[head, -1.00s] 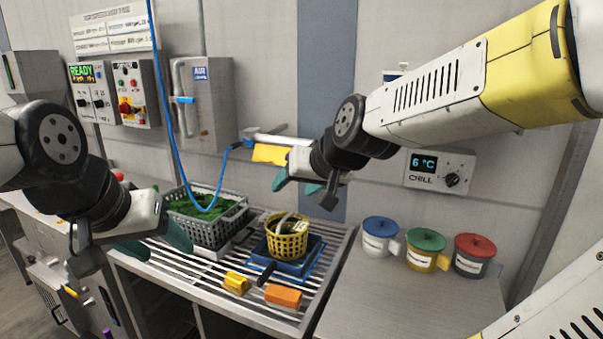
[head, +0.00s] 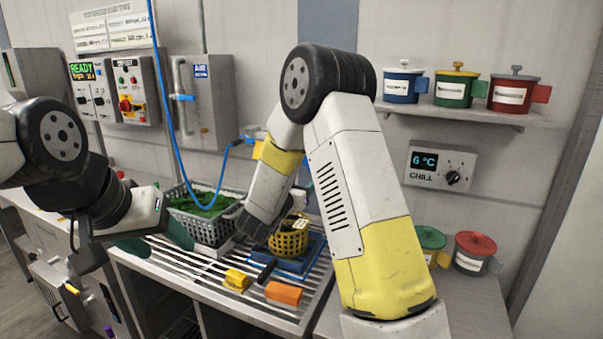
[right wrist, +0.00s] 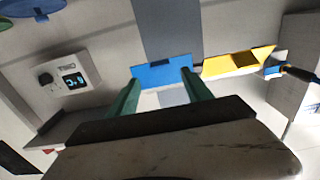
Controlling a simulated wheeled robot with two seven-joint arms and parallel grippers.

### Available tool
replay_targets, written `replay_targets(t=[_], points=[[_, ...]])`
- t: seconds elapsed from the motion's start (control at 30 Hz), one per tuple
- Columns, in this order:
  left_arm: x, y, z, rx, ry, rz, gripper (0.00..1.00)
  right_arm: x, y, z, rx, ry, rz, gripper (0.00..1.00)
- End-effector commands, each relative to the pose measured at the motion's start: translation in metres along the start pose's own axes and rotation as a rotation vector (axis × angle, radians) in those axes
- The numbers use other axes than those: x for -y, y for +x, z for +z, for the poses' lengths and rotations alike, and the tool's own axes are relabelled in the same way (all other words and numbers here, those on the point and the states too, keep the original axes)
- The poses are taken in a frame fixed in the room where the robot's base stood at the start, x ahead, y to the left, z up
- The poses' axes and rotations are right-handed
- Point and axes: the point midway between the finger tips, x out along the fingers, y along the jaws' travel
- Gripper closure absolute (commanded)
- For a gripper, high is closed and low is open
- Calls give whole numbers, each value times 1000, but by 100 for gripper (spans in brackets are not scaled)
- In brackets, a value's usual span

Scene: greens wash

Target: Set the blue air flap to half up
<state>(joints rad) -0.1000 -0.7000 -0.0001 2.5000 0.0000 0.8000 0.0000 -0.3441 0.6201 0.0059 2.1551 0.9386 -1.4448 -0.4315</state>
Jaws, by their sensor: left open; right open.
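The blue flap (right wrist: 162,74) shows in the right wrist view as a flat plate on the wall, beside a yellow flap (right wrist: 238,63). Its tilt is hard to judge from this angle. My right gripper (right wrist: 160,79) is open, its two green fingers toward the left and right ends of the blue flap; I cannot tell whether they touch it. My left gripper (head: 152,244) is open and empty at the left, in front of the grey basket.
A blue hose (head: 168,110) hangs at the left. The CHILL box (head: 441,166) is on the wall below a shelf (head: 450,112) of lidded pots.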

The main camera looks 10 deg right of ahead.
Motion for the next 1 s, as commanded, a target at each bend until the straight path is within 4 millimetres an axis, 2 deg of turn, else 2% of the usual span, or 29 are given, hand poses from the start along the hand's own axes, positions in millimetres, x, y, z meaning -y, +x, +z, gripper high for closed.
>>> replay_targets(t=[0.4, 0.57, 0.8, 0.87, 1.0], points=[[0, 0, 0, 0, 0, 0, 42, -1, 62, 0, 1, 2, 1, 42], [0, 0, 0, 0, 0, 0, 42, 0, 72, 0, 1, 1, -1, 42], [0, 0, 0, 0, 0, 0, 42, 0, 72, 0, 1, 1, -2, 42], [0, 0, 0, 0, 0, 0, 42, 0, 72, 0, 1, 1, -2, 52], [0, 0, 0, 0, 0, 0, 42, 0, 72, 0, 1, 2, -2, 79]])
